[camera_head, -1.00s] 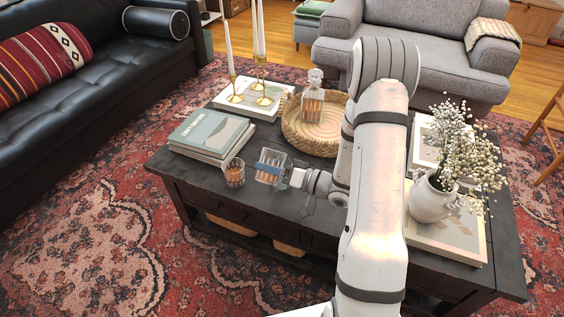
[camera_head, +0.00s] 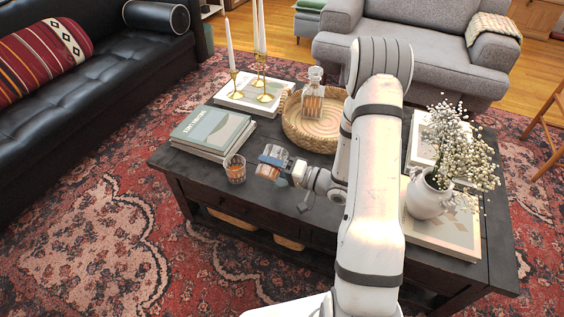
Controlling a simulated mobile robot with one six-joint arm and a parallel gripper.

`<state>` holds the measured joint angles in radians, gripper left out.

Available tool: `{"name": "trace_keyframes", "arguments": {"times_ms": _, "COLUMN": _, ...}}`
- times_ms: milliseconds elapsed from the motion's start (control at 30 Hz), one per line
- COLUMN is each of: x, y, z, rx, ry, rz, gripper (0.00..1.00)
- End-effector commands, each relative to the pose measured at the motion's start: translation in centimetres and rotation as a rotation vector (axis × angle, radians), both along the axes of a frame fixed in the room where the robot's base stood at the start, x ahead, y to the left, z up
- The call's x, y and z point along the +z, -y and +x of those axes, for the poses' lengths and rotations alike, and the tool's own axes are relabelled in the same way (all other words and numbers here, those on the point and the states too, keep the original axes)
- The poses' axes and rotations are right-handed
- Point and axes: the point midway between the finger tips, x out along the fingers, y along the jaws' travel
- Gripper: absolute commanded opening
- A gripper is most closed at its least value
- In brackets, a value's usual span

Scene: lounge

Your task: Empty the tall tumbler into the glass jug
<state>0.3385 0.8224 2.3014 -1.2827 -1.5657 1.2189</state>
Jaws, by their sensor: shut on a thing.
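My gripper (camera_head: 272,161) is shut on a clear glass tumbler (camera_head: 275,151) with amber contents, over the front of the coffee table. The tumbler leans, and the amber shows low in it. A second, shorter clear glass (camera_head: 235,169) with some amber in it stands upright on the table just left of the held tumbler, with a small gap between them. A stoppered glass decanter (camera_head: 313,97) with amber contents stands in the wicker tray behind. I cannot tell which of these is the jug. The fingers hide part of the held tumbler.
The dark coffee table (camera_head: 300,228) also bears a wicker tray (camera_head: 297,131), stacked books (camera_head: 208,133) at left, brass candlesticks (camera_head: 262,82) behind, and a white flower vase (camera_head: 428,197) at right. Bare tabletop lies in front of the books and tray.

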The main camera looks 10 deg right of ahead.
Motion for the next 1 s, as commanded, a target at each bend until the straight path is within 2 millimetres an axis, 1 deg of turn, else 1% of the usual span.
{"name": "trace_keyframes", "arguments": {"times_ms": 233, "x": -0.14, "y": 0.07, "z": 0.06, "rx": -0.001, "ry": -0.039, "rz": 0.030, "gripper": 0.31}}
{"name": "trace_keyframes", "arguments": {"times_ms": 367, "x": 0.34, "y": 0.32, "z": 0.29, "rx": -0.002, "ry": -0.068, "rz": 0.050, "gripper": 0.31}}
{"name": "trace_keyframes", "arguments": {"times_ms": 1000, "x": 0.47, "y": 0.56, "z": 0.67, "rx": -0.001, "ry": -0.113, "rz": 0.082, "gripper": 0.31}}
